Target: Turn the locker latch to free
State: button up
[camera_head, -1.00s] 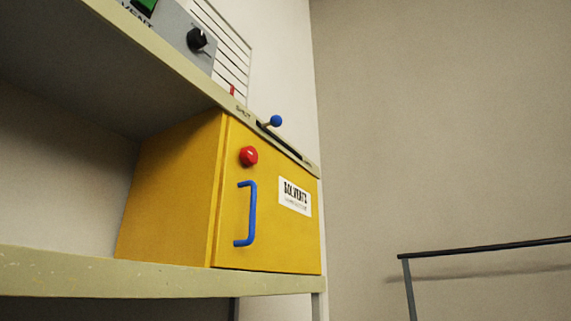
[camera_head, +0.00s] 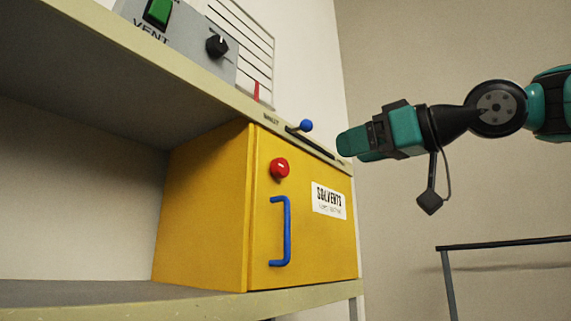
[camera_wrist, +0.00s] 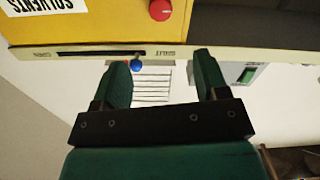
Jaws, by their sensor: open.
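A yellow locker (camera_head: 207,205) labelled SOLVENTS sits on a shelf. A red round knob (camera_head: 279,168), likely the latch, is near the top of its door, above a blue handle (camera_head: 286,232). The knob also shows at the top edge of the upside-down wrist view (camera_wrist: 160,10). My gripper (camera_head: 345,143) is to the right of the knob in the head view, apart from the locker. In the wrist view my gripper (camera_wrist: 162,80) has its two fingers wide apart with nothing held. The knob lies beyond the fingertips.
A blue-balled slider (camera_head: 306,126) runs in a slot along the upper shelf edge, close to my fingers; its ball also shows between them in the wrist view (camera_wrist: 137,65). A VENT panel with a black dial (camera_head: 217,46) stands above. A dark rail (camera_head: 500,242) is at right.

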aim_at(285, 168)
jog(key=p+x, duration=0.5)
jog(key=x, duration=0.9)
jog(key=shift+w+a, duration=0.25)
jog(key=c, duration=0.9)
